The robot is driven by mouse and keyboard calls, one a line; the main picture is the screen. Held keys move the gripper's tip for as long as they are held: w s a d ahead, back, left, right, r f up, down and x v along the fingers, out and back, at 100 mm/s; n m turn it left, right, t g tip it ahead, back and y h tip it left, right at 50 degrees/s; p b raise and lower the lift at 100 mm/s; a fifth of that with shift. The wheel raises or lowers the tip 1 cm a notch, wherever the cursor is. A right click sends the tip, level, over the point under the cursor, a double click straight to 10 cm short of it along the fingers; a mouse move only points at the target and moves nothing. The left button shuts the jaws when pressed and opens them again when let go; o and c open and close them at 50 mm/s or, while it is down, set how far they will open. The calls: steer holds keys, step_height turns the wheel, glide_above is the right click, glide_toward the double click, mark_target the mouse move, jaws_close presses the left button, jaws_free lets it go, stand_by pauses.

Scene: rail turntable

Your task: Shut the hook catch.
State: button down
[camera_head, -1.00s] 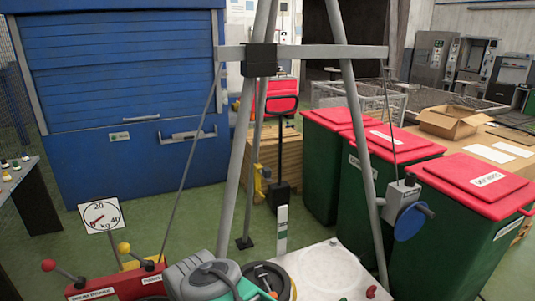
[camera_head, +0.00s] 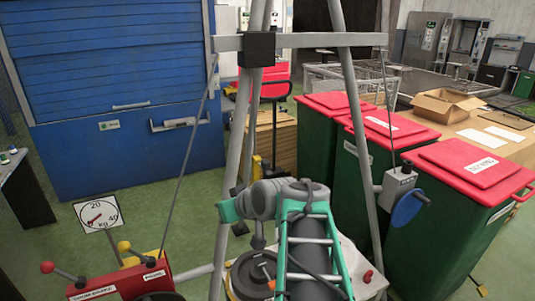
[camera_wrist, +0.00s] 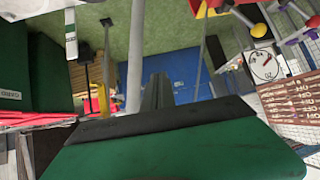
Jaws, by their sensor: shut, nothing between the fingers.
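I cannot pick out the hook catch for certain in either view. A small yellow fitting (camera_head: 257,164) shows behind the grey tripod legs, partly covered by one of them. A yellow part (camera_wrist: 103,98) also shows in the wrist view, too small to tell its form. My gripper (camera_wrist: 157,82) is shut and empty in the wrist view, its dark fingers pointing towards the blue shutter. In the head view my arm reaches up in front of the tripod and hides what lies behind it; the fingertips are not clear there.
The grey tripod (camera_head: 235,140) stands close around my arm. A winch with a blue wheel (camera_head: 407,207) is on its right leg. Green bins with red lids (camera_head: 470,172) stand right. A red lever box (camera_head: 120,282) and a kg dial (camera_head: 98,213) are left. Green floor is clear before the shutter (camera_head: 110,90).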

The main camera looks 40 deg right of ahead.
steer(key=s+d+r+m+t+h+p, duration=0.1)
steer(key=s+d+r+t+h, duration=0.2)
steer(key=d+r, duration=0.9)
steer(key=s+d+t, duration=0.1)
steer(key=s+d, duration=0.1)
steer(key=d, duration=0.1)
steer(key=shift+r+m, duration=0.3)
steer(key=shift+w, duration=0.1)
steer(key=p, duration=0.4)
glide_above(268, 173)
steer(key=f, duration=0.2)
steer(key=shift+w+d+f, duration=0.1)
steer(key=shift+w+f, duration=0.15)
steer(key=shift+f, duration=0.05)
step_height(268, 173, down, 3)
steer(key=shift+s+r, duration=0.1)
steer(key=shift+s, duration=0.05)
steer(key=shift+f, duration=0.6)
steer(key=shift+f, duration=0.1)
